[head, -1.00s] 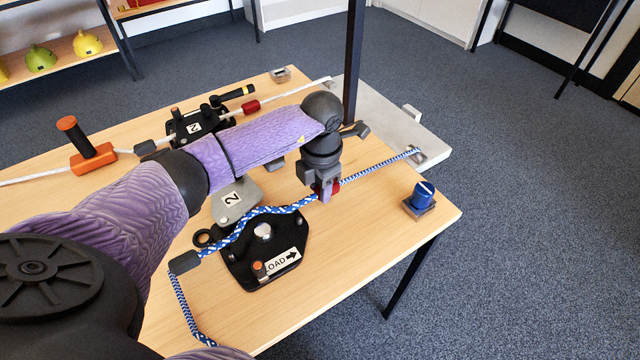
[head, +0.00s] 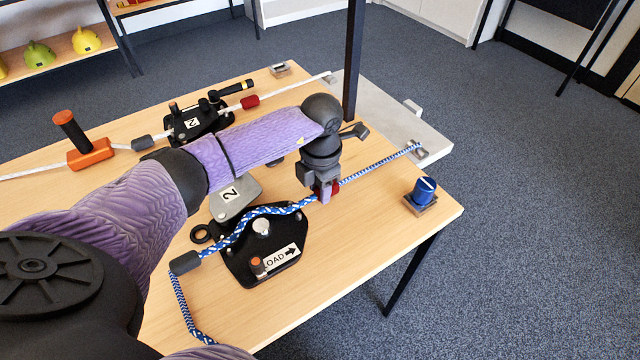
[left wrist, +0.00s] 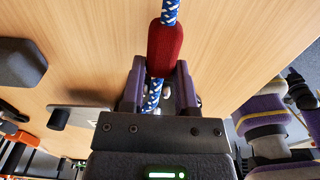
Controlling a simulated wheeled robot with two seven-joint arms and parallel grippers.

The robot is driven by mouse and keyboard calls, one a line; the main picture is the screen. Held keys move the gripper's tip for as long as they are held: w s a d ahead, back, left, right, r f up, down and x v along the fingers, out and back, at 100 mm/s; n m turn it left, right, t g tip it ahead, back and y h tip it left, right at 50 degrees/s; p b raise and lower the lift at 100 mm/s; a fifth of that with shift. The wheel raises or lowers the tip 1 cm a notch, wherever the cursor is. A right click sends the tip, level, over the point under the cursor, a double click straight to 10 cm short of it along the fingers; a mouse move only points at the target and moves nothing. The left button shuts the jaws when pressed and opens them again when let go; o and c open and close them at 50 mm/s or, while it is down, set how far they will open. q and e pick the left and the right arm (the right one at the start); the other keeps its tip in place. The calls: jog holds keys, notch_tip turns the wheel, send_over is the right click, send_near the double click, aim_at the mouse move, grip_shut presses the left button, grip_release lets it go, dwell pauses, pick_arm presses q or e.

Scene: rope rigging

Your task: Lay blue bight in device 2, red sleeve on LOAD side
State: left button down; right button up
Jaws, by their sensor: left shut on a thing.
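Device 2 lies open on the table. Its black base plate (head: 240,271) carries a LOAD label with an arrow pointing right, a silver post (head: 261,227) and an orange-tipped pin (head: 257,264). Its grey side plate (head: 236,197), marked 2, is swung out to the far side. The blue rope (head: 240,227) crosses the plate, bending past the far side of the silver post. My left gripper (head: 327,192) is shut on the rope at the red sleeve (head: 333,187), right of the device. The sleeve (left wrist: 165,52) also shows between and beyond the fingers (left wrist: 158,88) in the left wrist view. My right gripper is not seen.
A second device (head: 197,124) with a white rope and red sleeve (head: 250,101) lies at the back. An orange block with a handle (head: 90,153) stands left. A blue knob (head: 424,190) stands near the right corner. A dark post (head: 353,60) rises behind my gripper.

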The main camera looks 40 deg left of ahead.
pick_arm(q)
jog(key=shift+f, duration=0.45)
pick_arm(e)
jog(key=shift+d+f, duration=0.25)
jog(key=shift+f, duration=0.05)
pick_arm(q)
jog(key=shift+c, duration=2.2)
grip_release()
jog(key=shift+o, duration=0.8)
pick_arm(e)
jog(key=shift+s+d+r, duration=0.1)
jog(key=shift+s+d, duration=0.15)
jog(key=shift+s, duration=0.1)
pick_arm(q)
jog(key=shift+r, duration=0.2)
notch_tip(320, 180, up, 9)
jog(key=p, duration=0.3)
jog(key=shift+w+r, duration=0.1)
jog(key=shift+r, duration=0.25)
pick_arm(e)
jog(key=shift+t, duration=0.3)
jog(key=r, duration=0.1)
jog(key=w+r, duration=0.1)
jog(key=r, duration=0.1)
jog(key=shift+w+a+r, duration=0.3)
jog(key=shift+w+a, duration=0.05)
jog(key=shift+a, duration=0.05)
